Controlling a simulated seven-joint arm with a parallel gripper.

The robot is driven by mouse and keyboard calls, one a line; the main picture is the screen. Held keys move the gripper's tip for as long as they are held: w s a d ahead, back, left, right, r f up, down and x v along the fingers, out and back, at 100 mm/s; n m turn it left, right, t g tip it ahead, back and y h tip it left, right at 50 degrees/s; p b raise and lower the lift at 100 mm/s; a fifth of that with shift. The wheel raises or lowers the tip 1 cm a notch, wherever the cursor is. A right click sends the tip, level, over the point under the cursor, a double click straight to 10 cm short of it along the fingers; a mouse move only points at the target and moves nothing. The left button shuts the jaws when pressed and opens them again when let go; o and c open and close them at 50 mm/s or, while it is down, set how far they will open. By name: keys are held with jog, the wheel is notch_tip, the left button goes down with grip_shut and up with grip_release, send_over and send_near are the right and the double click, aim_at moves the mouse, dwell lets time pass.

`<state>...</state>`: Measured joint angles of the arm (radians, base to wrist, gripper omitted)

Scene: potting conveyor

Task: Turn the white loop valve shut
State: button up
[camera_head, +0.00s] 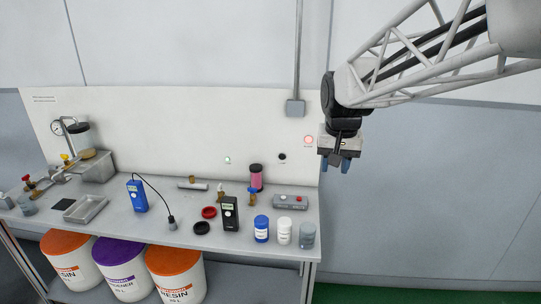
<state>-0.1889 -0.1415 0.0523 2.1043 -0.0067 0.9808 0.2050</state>
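A small brass fitting with a white top (220,189) stands toward the back middle of the bench; it looks like the white loop valve. It is too small to tell whether it is turned open or shut. A similar fitting with a blue top (252,195) stands just to its right. My gripper (336,164) hangs in the air off the bench's right end, above and to the right of the white valve and well apart from it. Its two blue fingers point down, spread apart, with nothing seen between them.
A pink cylinder (256,177) stands behind the blue-topped fitting. A pale bar (192,184) lies to the left. The back panel (200,130) rises behind.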

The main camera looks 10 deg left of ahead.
jog(key=w+a+f, duration=0.2)
jog(key=w+a, duration=0.6)
jog(key=w, duration=0.3)
jog(key=g, duration=0.2)
send_near(220, 188)
jog(key=shift+w+a+f, duration=0.35)
jog(key=shift+w+f, duration=0.05)
jog(key=shift+f, duration=0.15)
jog(key=shift+f, duration=0.15)
jog(key=shift+f, duration=3.75)
jog(key=shift+c, duration=0.3)
grip_shut()
